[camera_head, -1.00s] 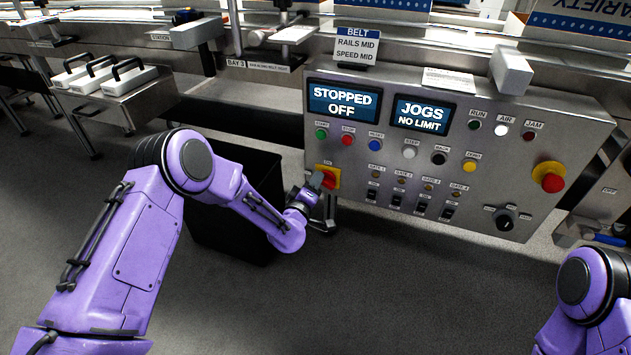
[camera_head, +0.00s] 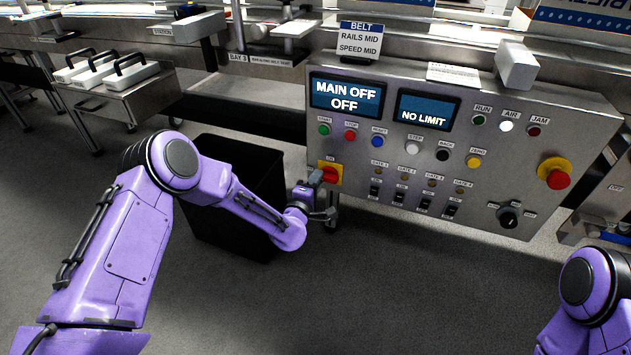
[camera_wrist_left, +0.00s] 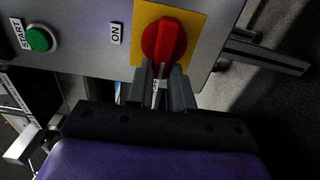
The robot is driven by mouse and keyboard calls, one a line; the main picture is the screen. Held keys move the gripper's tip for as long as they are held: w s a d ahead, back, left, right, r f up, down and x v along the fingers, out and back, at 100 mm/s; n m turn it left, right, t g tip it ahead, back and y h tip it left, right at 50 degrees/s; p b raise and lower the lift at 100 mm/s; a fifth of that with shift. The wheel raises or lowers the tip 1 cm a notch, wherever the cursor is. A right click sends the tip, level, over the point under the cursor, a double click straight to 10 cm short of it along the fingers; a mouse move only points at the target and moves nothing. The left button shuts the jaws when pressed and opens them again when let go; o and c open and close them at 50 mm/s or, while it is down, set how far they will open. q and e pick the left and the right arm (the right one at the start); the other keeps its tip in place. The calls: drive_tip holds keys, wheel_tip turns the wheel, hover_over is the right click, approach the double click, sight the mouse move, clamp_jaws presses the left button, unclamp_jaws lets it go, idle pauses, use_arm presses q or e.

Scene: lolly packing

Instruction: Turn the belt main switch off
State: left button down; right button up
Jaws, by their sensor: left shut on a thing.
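The belt main switch (camera_head: 331,174) is a red rotary handle on a yellow plate at the lower left corner of the grey control panel. In the left wrist view the red handle (camera_wrist_left: 166,38) lies in line with my fingers, and an ON label is beside the plate. My left gripper (camera_head: 316,179) is at the switch from the left, shut on the handle's near end; its two fingers (camera_wrist_left: 161,84) flank that end in the wrist view. The left display (camera_head: 346,96) reads MAIN OFF, OFF. My right gripper is out of view.
The control panel (camera_head: 560,225) carries several buttons, lamps and gate toggles, plus a red emergency stop (camera_head: 556,174) at right. The right display (camera_head: 427,109) reads NO LIMIT. A black bin (camera_head: 235,225) stands on the floor behind my left arm.

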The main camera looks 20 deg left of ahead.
use_arm(q)
drive_tip(key=shift+f, duration=0.15)
drive_tip(key=c, duration=1)
unclamp_jaws()
drive_tip(key=shift+s, duration=0.1)
drive_tip(key=s+p, duration=0.2)
drive_tip(key=s, duration=0.8)
drive_tip(key=shift+s+a, duration=0.15)
drive_tip(key=shift+s, duration=0.1)
